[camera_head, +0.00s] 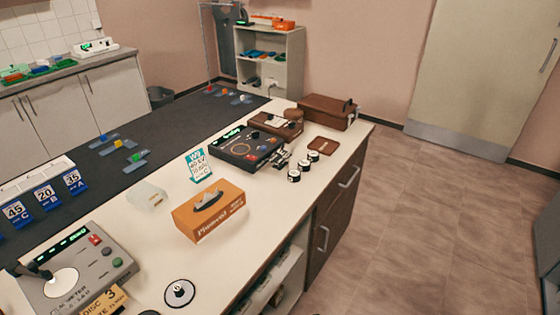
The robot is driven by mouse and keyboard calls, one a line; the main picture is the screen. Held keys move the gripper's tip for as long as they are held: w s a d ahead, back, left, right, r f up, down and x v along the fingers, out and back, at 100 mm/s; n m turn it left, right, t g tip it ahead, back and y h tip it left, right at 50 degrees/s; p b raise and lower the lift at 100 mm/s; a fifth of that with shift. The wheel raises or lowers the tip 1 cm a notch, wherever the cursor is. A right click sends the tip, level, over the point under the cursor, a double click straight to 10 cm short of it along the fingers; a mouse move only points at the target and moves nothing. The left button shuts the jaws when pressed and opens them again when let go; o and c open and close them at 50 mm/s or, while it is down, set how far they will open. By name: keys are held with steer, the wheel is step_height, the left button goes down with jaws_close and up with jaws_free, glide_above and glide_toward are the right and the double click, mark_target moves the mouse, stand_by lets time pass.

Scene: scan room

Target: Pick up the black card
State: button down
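I cannot pick out a black card for certain in the head view. A flat dark reddish-brown square (323,146) lies on the white counter top near its right end, beside several small black-and-white round pieces. A dark edge of something shows at the bottom border of the picture, too cut off to name. My gripper is not in view.
The white counter (255,222) holds an orange tissue box (209,213), a black device (246,148), a brown case (327,112), a teal sign (198,166), a grey meter (75,270) and a black disc (179,293). Floor (430,220) is clear at right.

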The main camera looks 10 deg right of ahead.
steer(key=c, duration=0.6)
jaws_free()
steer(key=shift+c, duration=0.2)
